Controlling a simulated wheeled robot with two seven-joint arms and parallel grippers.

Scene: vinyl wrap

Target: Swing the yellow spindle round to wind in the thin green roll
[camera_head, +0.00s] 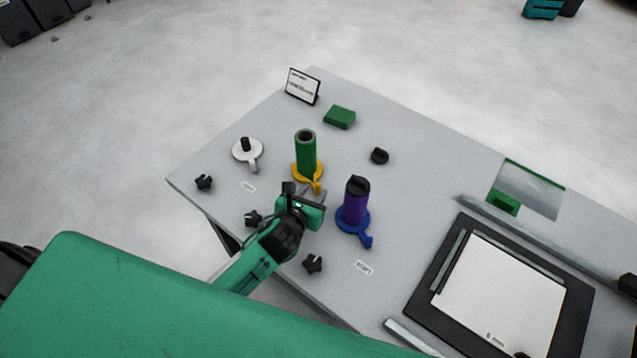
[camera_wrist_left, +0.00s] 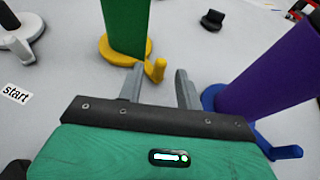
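The yellow spindle (camera_head: 306,172) stands on the table with the green roll (camera_head: 306,150) upright on it. Its handle points toward the front right. In the left wrist view the yellow spindle (camera_wrist_left: 120,50) has its upright handle peg (camera_wrist_left: 155,68) just ahead of and between my fingertips. My left gripper (camera_head: 309,192) is open, and it also shows in the left wrist view (camera_wrist_left: 158,75) with two grey fingers spread apart. I cannot tell whether either finger touches the peg. The green roll (camera_wrist_left: 125,24) rises behind the fingers. My right gripper is not in view.
A blue spindle (camera_head: 354,222) with a purple roll (camera_head: 356,202) stands close on the right. A white spindle (camera_head: 247,151) without a roll is at the left. Black knobs (camera_head: 204,182), a green block (camera_head: 339,117) and a sign (camera_head: 302,86) are around. A black-framed board (camera_head: 500,290) lies right.

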